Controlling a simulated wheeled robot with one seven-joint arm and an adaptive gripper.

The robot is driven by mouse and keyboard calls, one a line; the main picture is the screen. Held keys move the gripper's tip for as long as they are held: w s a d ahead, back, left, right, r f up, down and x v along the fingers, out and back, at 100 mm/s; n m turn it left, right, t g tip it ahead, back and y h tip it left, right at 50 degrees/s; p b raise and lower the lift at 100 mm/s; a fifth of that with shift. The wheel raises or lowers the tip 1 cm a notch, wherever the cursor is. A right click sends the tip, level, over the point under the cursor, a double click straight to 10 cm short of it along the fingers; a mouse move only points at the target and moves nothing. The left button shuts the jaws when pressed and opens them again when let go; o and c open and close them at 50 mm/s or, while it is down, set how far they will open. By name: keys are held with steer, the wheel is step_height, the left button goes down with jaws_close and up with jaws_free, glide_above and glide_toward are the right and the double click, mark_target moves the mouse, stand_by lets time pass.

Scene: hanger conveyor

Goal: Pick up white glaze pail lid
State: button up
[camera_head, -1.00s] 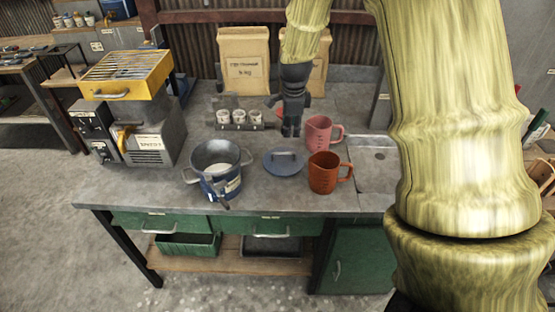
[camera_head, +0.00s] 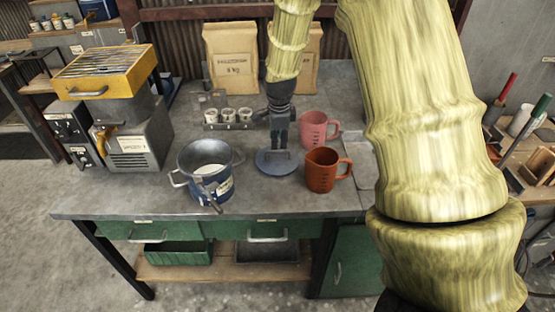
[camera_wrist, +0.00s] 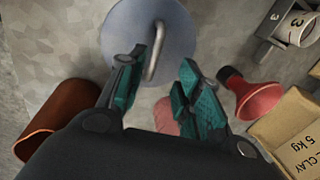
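The glaze pail lid (camera_head: 262,168) is a flat blue-grey disc lying on the grey workbench, to the right of the pail. Its pale bar handle (camera_wrist: 156,48) stands up from the disc (camera_wrist: 118,28) in the wrist view. My gripper (camera_head: 280,148) is right over the lid, pointing down. In the wrist view its teal-padded fingers (camera_wrist: 162,64) are apart, with the handle in line with the gap between them; I cannot tell whether either touches it. The dark blue pail (camera_head: 226,186) is uncovered, with white glaze inside and a tool at its front.
An orange-brown jug (camera_head: 321,172) stands close to the lid's right, with a pink jug (camera_head: 313,129) behind it. Small cups (camera_head: 228,115) in a rack and paper clay bags (camera_head: 231,62) stand behind. A grey machine (camera_head: 140,140) is at left.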

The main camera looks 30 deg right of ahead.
mark_target(278, 151)
steer(key=shift+f+p, duration=1)
steer(key=shift+f, duration=1.45)
steer(key=shift+w+f, duration=0.25)
steer(key=shift+f, duration=0.6)
jaws_close()
